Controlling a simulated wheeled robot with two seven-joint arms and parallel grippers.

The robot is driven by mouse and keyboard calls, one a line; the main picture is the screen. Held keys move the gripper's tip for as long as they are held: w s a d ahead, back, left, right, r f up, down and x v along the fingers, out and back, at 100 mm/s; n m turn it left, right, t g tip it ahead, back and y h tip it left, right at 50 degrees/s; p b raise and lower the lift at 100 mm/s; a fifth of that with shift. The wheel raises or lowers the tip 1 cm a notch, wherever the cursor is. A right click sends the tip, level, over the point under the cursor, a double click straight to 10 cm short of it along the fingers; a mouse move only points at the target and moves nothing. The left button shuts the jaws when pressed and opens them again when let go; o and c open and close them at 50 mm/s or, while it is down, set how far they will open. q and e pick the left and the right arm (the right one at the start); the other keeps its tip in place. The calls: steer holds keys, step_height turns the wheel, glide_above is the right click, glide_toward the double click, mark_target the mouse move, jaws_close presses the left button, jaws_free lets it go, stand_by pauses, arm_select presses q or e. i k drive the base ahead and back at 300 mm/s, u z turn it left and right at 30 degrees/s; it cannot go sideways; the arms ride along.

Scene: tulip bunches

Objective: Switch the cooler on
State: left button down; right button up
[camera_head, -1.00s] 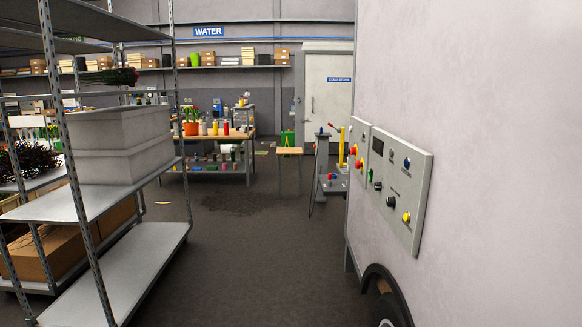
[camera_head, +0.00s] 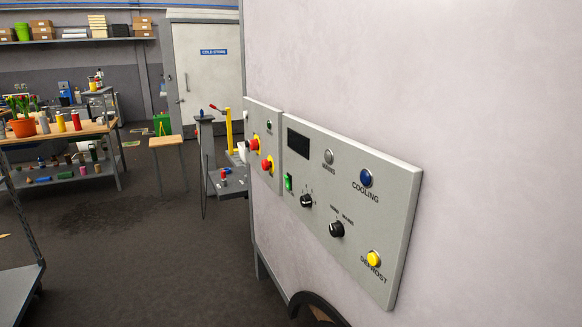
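The cooler's grey control panel (camera_head: 350,205) is on the pale wall at the right. It bears a dark display (camera_head: 298,145), a grey button (camera_head: 328,157), a blue button (camera_head: 366,178) labelled COOLING, and a yellow button (camera_head: 374,258) labelled DEFROST. A green switch (camera_head: 289,182) and two black knobs, one left (camera_head: 306,201) and one right (camera_head: 337,229), sit lower on it. A second, narrower panel (camera_head: 262,150) beside it has red knobs on yellow and a small green button. Whether anything is switched on, I cannot tell.
A workbench (camera_head: 60,133) with a tulip pot (camera_head: 22,126) and bottles stands at the left. A wooden stool (camera_head: 167,142) and a grey stand (camera_head: 226,180) are farther back, before a cold store door (camera_head: 208,80). Dark floor is open between them.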

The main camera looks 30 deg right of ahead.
mark_target(289, 184)
steer(key=z, duration=0.8)
steer(key=i, duration=0.9)
steer(key=z, duration=0.85)
